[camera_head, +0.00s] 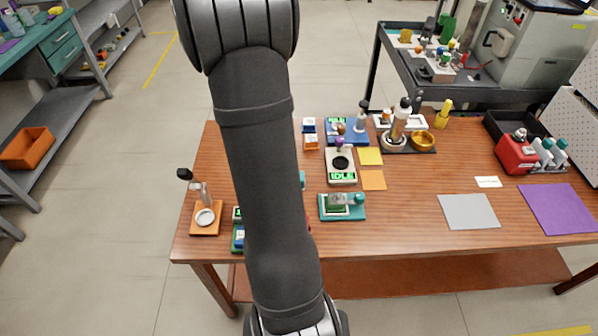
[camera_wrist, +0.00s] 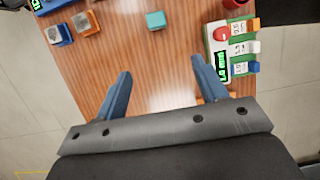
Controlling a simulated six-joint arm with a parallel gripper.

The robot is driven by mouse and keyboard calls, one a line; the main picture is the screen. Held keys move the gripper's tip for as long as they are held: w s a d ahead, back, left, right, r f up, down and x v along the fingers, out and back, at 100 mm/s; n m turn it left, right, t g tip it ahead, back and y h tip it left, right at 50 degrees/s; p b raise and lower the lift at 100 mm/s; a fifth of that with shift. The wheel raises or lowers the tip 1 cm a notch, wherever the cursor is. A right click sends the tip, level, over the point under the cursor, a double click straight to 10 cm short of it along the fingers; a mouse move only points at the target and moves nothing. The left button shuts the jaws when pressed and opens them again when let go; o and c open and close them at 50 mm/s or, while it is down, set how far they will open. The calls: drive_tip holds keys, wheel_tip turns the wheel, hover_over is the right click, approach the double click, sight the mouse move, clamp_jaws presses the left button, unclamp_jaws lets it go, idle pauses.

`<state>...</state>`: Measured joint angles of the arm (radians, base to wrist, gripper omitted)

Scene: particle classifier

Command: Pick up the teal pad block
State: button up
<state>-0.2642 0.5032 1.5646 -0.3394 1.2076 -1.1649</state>
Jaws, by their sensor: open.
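The teal pad block (camera_wrist: 155,20) lies on the wooden table near the top of the wrist view, a small flat teal piece standing apart from other things. In the head view only a teal sliver (camera_head: 302,180) shows at the right edge of my arm, likely the same block. My gripper (camera_wrist: 161,68) is open and empty, its two blue fingers spread wide. The block is ahead of the fingertips, roughly in line with the gap between them, not touching either. In the head view my gripper is hidden behind my arm.
A blue block (camera_wrist: 58,33) and an orange block (camera_wrist: 85,23) are at upper left. Bare wooden table (camera_wrist: 150,55) lies between the fingers and the teal block.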

drive_tip(key=d+f+y, duration=0.3)
drive_tip(key=d+y, duration=0.1)
drive_tip(key=d, duration=0.5)
drive_tip(key=shift+m, duration=0.3)
wheel_tip(320, 180, down, 18)
drive_tip(key=shift+a+r, duration=0.15)
drive_tip(key=shift+r, duration=0.1)
drive_tip(key=c, duration=1.1)
